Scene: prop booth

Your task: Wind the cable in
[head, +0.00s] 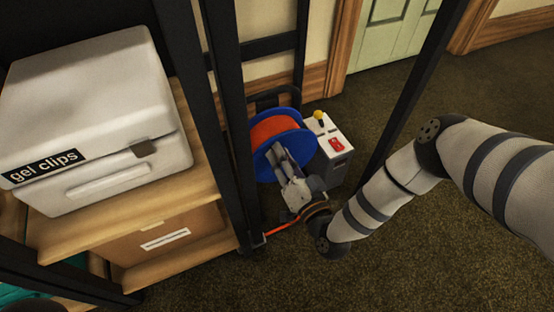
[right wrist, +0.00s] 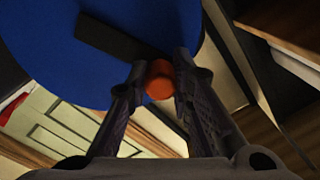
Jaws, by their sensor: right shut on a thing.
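The cable reel has a blue drum (head: 262,165) wound with orange cable (head: 274,128). It stands on the floor behind a dark post. A length of orange cable (head: 280,231) runs out low beside the post. My right gripper (head: 279,155) reaches across the reel's face. In the right wrist view its fingers (right wrist: 159,84) are shut on an orange knob (right wrist: 159,76) at the end of a dark crank arm (right wrist: 110,36), in front of the blue drum (right wrist: 50,55). My left gripper is not in view.
A grey box (head: 336,148) with a red switch and a yellow-knobbed lever (head: 319,117) adjoins the reel. Dark posts (head: 232,120) frame it. At left, a wooden shelf (head: 190,200) holds a white "gel clips" case (head: 95,110). Carpet at right is clear.

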